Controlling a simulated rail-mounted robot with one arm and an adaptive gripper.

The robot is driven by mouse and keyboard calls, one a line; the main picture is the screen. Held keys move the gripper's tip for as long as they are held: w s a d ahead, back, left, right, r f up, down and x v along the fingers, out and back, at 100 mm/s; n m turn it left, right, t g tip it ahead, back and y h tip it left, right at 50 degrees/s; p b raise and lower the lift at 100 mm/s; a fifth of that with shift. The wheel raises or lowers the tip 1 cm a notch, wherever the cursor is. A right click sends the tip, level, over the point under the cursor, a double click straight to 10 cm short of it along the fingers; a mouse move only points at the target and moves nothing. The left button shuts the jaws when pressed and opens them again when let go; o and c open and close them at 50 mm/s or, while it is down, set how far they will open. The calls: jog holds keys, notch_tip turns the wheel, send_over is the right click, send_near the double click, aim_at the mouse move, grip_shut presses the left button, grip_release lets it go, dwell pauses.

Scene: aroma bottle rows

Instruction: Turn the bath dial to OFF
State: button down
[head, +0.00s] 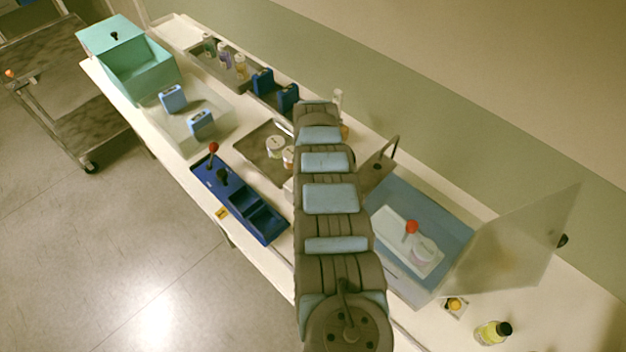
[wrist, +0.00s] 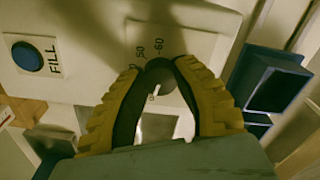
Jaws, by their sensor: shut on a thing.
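The bath dial (wrist: 160,77) is a dark round knob on a pale panel, seen in the wrist view. A short pale mark shows on it, and numbers including 50 and 60 are printed on the panel beyond it. I cannot read an OFF label. My gripper (wrist: 160,67) has its two yellow ribbed fingers closed around the knob, one on each side. The fingers and their shadow hide part of the scale. In the head view, my arm hides the dial and gripper.
A blue FILL button (wrist: 27,56) is left of the dial. In the head view, a blue tray with a red-knobbed lever (head: 240,200) is left of my arm. A clear-lidded blue bath (head: 445,225) is right. A yellow bottle (head: 492,332) stands at the front right.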

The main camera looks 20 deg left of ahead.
dwell(0.5)
jog(key=c, duration=0.7)
grip_release()
jog(key=shift+a, duration=0.15)
jog(key=shift+c, duration=0.2)
jog(key=shift+r, duration=0.1)
jog(key=shift+r, duration=0.5)
notch_tip(320, 180, up, 11)
jog(key=shift+f, duration=0.1)
